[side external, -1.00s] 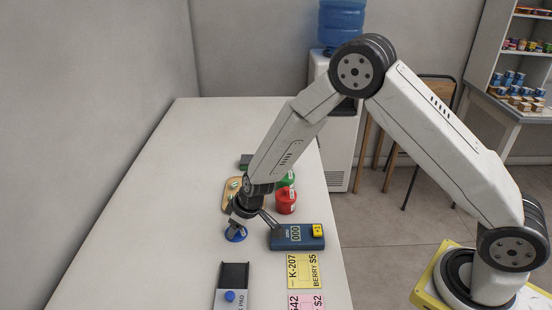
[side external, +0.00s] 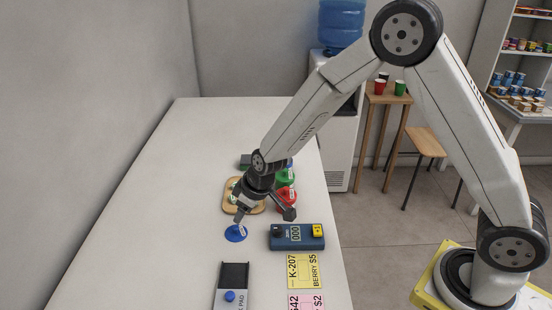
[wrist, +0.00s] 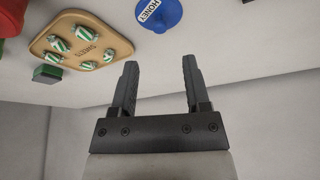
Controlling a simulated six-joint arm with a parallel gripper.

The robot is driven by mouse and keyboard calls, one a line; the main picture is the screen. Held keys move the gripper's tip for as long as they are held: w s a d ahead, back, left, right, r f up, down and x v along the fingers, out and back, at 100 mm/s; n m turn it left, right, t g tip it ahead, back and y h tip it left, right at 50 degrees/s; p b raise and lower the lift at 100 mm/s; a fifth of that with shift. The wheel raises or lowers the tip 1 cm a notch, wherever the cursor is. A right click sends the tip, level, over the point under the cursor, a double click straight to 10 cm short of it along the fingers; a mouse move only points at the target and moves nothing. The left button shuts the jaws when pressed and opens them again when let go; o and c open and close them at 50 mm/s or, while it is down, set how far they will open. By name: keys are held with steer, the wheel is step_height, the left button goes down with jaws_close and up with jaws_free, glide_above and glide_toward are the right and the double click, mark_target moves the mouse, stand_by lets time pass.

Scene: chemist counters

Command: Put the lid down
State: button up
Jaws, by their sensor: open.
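The blue lid (side external: 235,233) lies on the white counter, left of the dark blue device. In the wrist view the lid (wrist: 158,14) shows at the top edge, partly cut off, with a white label reading HONEY. My gripper (side external: 265,212) is open and empty, above the counter and a little above and to the right of the lid in the side view. In the wrist view my gripper (wrist: 160,62) has its two fingers spread, with nothing between them and the lid beyond their tips.
A dark blue device (side external: 297,238) with a small display sits right of the lid. Red (side external: 288,200) and green (side external: 285,177) jars stand behind my gripper. A wooden board (wrist: 85,40) holds several green-and-white pieces. A black-and-white pad (side external: 232,285) and yellow card (side external: 304,271) lie nearer.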

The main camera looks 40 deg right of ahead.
steer(key=shift+v, duration=2.45)
steer(key=s+d+r+m+h, duration=0.1)
steer(key=s+d+m, duration=0.1)
steer(key=s+d, duration=0.3)
steer(key=s+d+r+m+g, duration=0.1)
steer(key=s+d, duration=0.4)
steer(key=s, duration=0.7)
steer(key=shift+s+d+r+m+g+h, duration=0.2)
steer(key=shift+r+m+g+h, duration=0.15)
steer(key=shift+m, duration=0.45)
